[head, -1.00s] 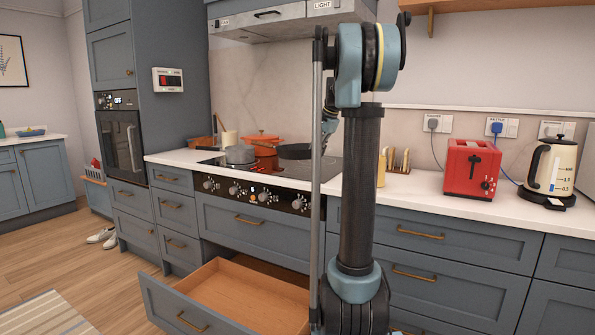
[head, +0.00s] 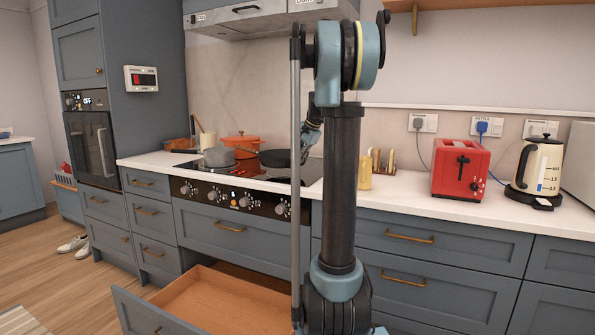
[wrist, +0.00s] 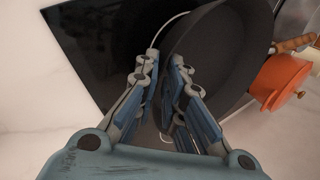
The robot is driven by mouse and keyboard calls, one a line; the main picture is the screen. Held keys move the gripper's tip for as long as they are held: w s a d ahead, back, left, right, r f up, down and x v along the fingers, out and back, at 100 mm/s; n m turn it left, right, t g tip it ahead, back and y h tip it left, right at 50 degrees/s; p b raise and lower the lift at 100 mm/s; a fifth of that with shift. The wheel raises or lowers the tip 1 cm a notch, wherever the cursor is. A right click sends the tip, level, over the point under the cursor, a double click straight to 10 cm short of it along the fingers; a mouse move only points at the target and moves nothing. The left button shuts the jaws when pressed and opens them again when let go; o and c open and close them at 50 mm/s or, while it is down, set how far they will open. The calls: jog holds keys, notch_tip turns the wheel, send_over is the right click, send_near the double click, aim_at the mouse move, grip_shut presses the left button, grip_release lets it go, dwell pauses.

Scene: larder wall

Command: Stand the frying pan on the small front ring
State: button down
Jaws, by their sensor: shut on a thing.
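The black frying pan (head: 275,159) is at the right part of the dark glass hob (head: 187,167), right of a grey saucepan. In the wrist view the pan (wrist: 221,60) fills the upper middle, close beyond my fingertips. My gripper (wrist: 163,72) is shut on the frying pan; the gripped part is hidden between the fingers. In the head view my gripper (head: 306,150) is partly hidden behind my arm. A thin pale ring line (wrist: 167,27) on the hob shows beside the pan, which covers the rest. I cannot tell whether the pan touches the glass.
The grey saucepan (head: 218,157) and an orange casserole (head: 241,143) stand left of and behind the pan. A drawer (head: 165,318) hangs open below the hob. A red toaster (head: 458,169) and a cream kettle (head: 539,168) stand on the counter at right.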

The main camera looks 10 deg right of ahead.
jog(key=shift+s+f, duration=0.1)
jog(key=shift+f, duration=2.15)
jog(key=c, duration=1.7)
grip_release()
jog(key=v, duration=1.2)
jog(key=s+a+f+n+g, duration=0.1)
jog(key=s+a+f+n, duration=0.2)
jog(key=s, duration=0.4)
jog(key=s+a+f+n+h, duration=0.1)
jog(key=s+a+f, duration=0.1)
jog(key=s+f, duration=0.45)
jog(key=s+a+f+n+g, duration=0.1)
jog(key=s+a+f+n, duration=0.15)
jog(key=s, duration=0.55)
jog(key=s+f+n, duration=0.1)
jog(key=s+f, duration=0.5)
jog(key=s+f+n+h, duration=0.1)
jog(key=s+f+n, duration=0.1)
jog(key=s+f, duration=0.4)
jog(key=s+f+n+h, duration=0.1)
jog(key=s+f+n, duration=0.1)
jog(key=s+f, duration=0.4)
jog(key=shift+s+a+n+g, duration=0.1)
jog(key=shift+s+n+g, duration=0.25)
jog(key=shift+s, duration=0.35)
